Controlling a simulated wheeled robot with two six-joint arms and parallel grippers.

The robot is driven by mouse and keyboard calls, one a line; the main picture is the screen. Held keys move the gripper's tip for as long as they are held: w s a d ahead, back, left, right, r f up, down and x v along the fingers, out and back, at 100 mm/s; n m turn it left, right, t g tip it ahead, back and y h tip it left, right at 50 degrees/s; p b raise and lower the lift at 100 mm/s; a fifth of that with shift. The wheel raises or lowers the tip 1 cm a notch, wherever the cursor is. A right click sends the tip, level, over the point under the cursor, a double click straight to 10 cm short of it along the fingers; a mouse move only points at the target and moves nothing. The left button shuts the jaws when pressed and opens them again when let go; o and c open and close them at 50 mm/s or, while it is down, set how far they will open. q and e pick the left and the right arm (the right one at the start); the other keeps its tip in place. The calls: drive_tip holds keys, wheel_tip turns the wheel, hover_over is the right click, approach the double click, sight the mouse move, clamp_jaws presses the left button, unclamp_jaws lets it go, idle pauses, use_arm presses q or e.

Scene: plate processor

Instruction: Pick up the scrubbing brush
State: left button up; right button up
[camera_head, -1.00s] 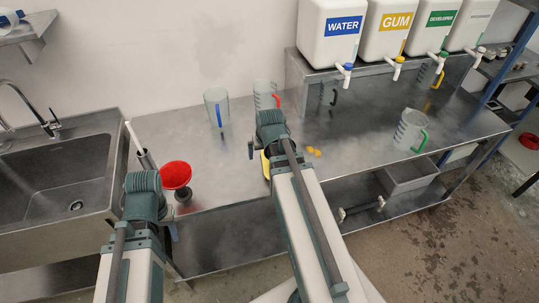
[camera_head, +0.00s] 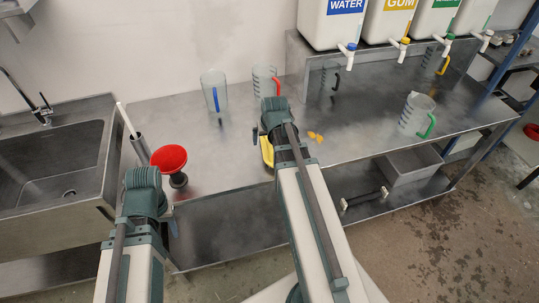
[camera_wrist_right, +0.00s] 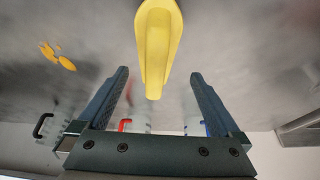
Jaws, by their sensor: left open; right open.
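A long yellow object (camera_head: 267,150), which looks like the scrubbing brush, lies on the steel bench (camera_head: 220,170) near its front edge. In the head view my right arm partly covers it. In the right wrist view the yellow object (camera_wrist_right: 158,45) points down the picture, its near end in line with the gap between the fingers. My right gripper (camera_wrist_right: 158,75) is open, one finger on each side of that end, with no contact visible. My left gripper (camera_head: 143,185) is at the bench's front left, apart from the yellow object; its fingers are mostly hidden.
A red funnel (camera_head: 169,157) and a white rod in a holder (camera_head: 140,147) stand beside the sink (camera_head: 55,160). Jugs with blue (camera_head: 214,90), red (camera_head: 265,82) and green (camera_head: 416,115) handles stand on the bench. Small orange pieces (camera_head: 315,136) lie right of my right arm.

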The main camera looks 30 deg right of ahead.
drive_tip(key=shift+d+b+x, duration=0.2)
drive_tip(key=shift+b+x, duration=1)
drive_tip(key=shift+x, duration=0.35)
drive_tip(key=shift+d+b+x, duration=0.2)
drive_tip(key=shift+b+x, duration=1)
drive_tip(key=shift+x, duration=0.35)
use_arm(q)
wheel_tip(320, 180, down, 6)
drive_tip(key=shift+r, duration=0.25)
use_arm(e)
drive_tip(key=shift+r, duration=0.15)
drive_tip(key=c, duration=1.5)
use_arm(q)
drive_tip(key=shift+r, duration=0.15)
use_arm(e)
drive_tip(key=shift+r, duration=0.1)
